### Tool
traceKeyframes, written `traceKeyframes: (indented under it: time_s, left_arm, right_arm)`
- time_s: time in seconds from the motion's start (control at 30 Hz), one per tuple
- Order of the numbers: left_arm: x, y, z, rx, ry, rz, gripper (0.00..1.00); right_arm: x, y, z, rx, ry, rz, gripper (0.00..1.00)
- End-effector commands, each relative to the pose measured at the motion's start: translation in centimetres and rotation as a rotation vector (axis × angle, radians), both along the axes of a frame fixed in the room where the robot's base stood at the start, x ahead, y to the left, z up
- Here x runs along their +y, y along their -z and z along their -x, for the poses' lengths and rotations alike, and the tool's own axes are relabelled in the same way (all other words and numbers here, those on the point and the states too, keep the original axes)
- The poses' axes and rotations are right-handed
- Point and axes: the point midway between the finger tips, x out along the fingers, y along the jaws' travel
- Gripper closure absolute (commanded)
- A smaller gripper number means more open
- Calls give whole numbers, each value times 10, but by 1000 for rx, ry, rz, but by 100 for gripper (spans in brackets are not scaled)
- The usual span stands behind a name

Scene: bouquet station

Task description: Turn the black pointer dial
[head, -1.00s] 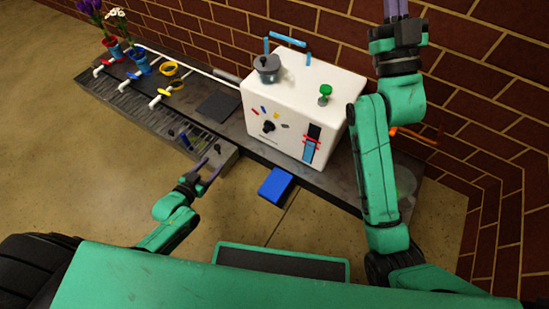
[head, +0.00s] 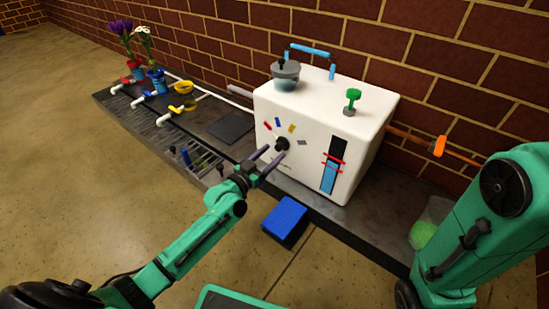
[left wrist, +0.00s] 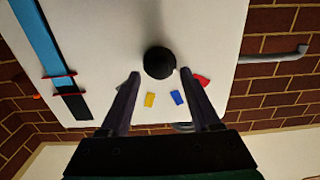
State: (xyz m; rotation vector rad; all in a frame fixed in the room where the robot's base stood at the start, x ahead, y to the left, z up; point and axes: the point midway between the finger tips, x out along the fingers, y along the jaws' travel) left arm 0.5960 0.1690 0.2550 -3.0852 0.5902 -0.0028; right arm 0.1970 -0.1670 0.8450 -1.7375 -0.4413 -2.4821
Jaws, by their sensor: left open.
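The black pointer dial (head: 282,144) is on the front face of the white box (head: 362,150). Colored marks, red, blue, yellow and grey, sit in an arc around it. My left gripper (head: 268,157) is open just in front of the dial, its two fingers pointing at the box face. In the left wrist view the dial (left wrist: 159,62) lies a little beyond and between the open fingertips (left wrist: 160,73), with no clear contact. The dial's pointer direction is hard to make out. My right gripper is out of view; only part of my right arm shows at the right.
A blue pad (head: 285,219) juts out below the box. A grey pot (head: 286,75), a blue handle (head: 308,49) and a green knob (head: 353,97) are on top. A level gauge (head: 333,164) is right of the dial. Flower pots (head: 157,81) stand at the far left.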

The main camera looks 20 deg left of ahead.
Motion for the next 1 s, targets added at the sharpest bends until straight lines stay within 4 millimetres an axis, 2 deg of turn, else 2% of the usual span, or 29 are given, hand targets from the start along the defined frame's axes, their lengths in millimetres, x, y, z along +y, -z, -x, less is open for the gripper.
traceKeyframes:
  time_s: [0.03, 0.13, 0.37, 0.4, 0.47, 0.5, 0.57, 1.0]
  left_arm:
    - [-3, 3, -8, -1, -1, 4, 36]
    - [-7, 1, -16, 1, 0, 2, 36]
    - [-7, 0, -18, 3, 1, 0, 36]
    - [-7, 0, -18, 3, 1, 0, 40]
    - [-7, 0, -18, 2, 1, 0, 63]
    - [-7, 0, -18, 2, 1, 0, 78]
    - [-7, 0, -18, 2, 1, 0, 100]
    - [-8, 0, -17, -18, 1, -52, 100]
  right_arm:
    - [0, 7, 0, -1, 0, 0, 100]
    - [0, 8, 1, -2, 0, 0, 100]
    - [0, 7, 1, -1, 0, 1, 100]
    - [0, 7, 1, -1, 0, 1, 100]
    - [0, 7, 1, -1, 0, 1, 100]
    - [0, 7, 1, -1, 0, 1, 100]
    - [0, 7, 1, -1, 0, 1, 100]
    - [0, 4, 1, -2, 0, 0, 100]
